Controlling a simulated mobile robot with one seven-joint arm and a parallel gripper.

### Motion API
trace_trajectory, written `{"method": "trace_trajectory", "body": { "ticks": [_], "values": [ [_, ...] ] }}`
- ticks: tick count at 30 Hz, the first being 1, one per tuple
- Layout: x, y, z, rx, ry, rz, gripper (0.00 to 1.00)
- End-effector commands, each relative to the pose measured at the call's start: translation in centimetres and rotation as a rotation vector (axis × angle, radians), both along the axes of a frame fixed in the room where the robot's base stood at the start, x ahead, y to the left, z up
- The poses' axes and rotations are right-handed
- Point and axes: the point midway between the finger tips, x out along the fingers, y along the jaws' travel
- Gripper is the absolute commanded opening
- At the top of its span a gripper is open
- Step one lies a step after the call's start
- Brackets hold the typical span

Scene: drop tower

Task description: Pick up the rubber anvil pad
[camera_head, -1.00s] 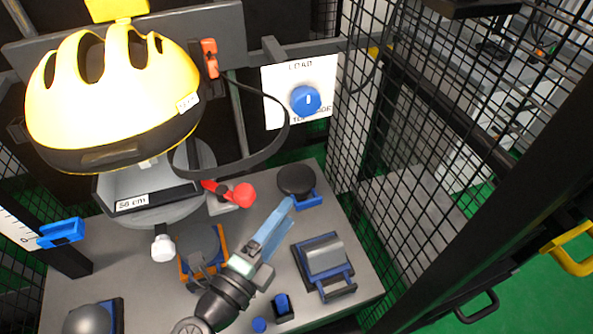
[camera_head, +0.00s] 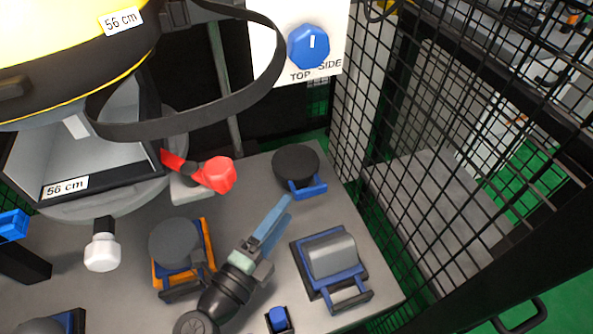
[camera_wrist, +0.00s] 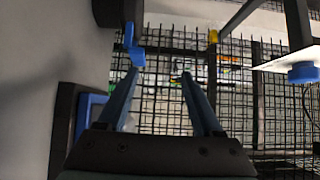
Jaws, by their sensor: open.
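The likely rubber anvil pad (camera_head: 294,160) is a thick black disc with a blue handle at its front, flat on the grey table in the head view. In the wrist view, what looks like the same dark pad (camera_wrist: 117,12) with its blue handle is at the top, near the left fingertip. My gripper (camera_head: 287,203) is open and empty, its blue fingers pointing at the handle, slightly short of it in the head view. Both fingers (camera_wrist: 158,75) show apart in the wrist view. Whether a finger touches the handle cannot be told.
A grey half-cylinder on a blue base (camera_head: 333,252) stands right of my gripper. A grey disc on an orange and blue base (camera_head: 175,243) is left. A red clamp knob (camera_head: 217,174) is behind left. Black mesh (camera_head: 450,130) closes the right side. A yellow helmet (camera_head: 60,60) hangs upper left.

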Motion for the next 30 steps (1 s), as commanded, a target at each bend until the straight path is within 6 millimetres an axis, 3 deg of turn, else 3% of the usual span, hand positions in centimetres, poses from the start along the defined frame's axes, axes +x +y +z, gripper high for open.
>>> {"method": "trace_trajectory", "body": {
  "ticks": [1, 6, 14, 24, 30],
  "values": [
    [0.0, 0.0, -1.8, -0.003, 0.001, 0.0, 0.68],
    [0.0, 0.0, -4.5, 0.0, 0.0, 0.0, 0.68],
    [1.8, -1.0, -4.1, 0.001, -0.002, -0.003, 0.68],
    [6.2, -3.3, -4.1, 0.002, -0.002, -0.002, 0.68],
    [6.6, -3.6, -4.0, 0.0, 0.0, 0.001, 0.68]
  ]
}}
